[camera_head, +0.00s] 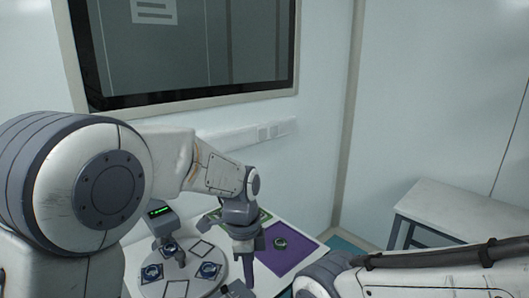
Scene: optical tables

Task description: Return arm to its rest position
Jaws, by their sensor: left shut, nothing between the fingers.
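My left arm (160,160) comes in from the left and reaches over the table. My left gripper (245,258) points down between a round white plate (222,262) and a purple mat (298,246). It is shut and empty. My right arm (430,284) crosses the bottom right corner. Its gripper does not show.
The round plate carries blue ringed parts (208,270) and square outlines. A small device with a green display (160,212) stands behind it. A dark ringed part (280,243) lies on the purple mat. A white side table (460,213) stands at the right, by the wall.

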